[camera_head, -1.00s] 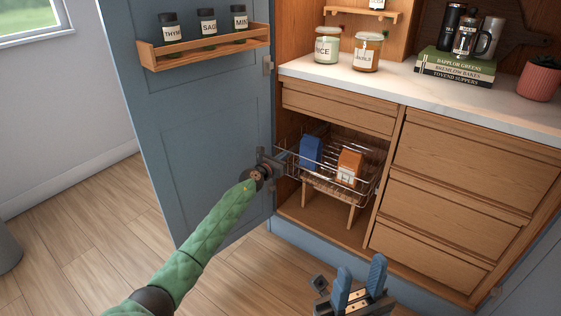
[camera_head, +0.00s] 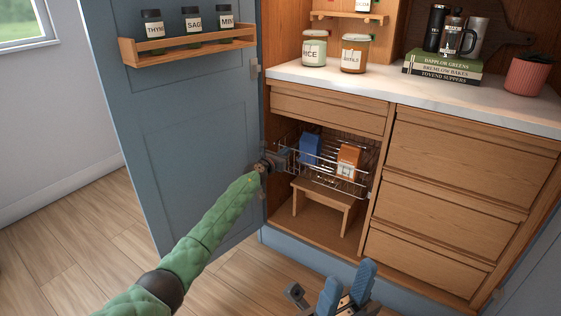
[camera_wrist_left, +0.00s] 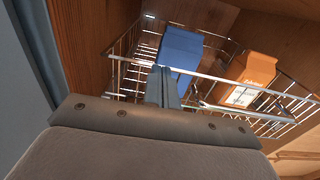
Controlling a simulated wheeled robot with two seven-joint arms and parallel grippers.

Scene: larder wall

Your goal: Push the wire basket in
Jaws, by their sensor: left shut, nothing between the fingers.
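The wire basket (camera_head: 322,172) is in the open lower compartment of the cabinet, above a small wooden stool. It holds a blue carton (camera_head: 310,149) and an orange carton (camera_head: 348,160). My left gripper (camera_head: 283,156) is shut and empty at the basket's front left. In the left wrist view its fingers (camera_wrist_left: 162,88) meet the basket's front rim wire (camera_wrist_left: 215,77) and overlap the blue carton behind; they seem to touch the wire. My right gripper (camera_head: 347,284) is open and empty, low in front of the cabinet.
The blue door (camera_head: 195,150) stands open close to the left of my left arm, with a spice rack (camera_head: 190,48) on it. The stool (camera_head: 322,193) stands under the basket. Closed drawers (camera_head: 465,150) are to the right. Jars and books stand on the counter above.

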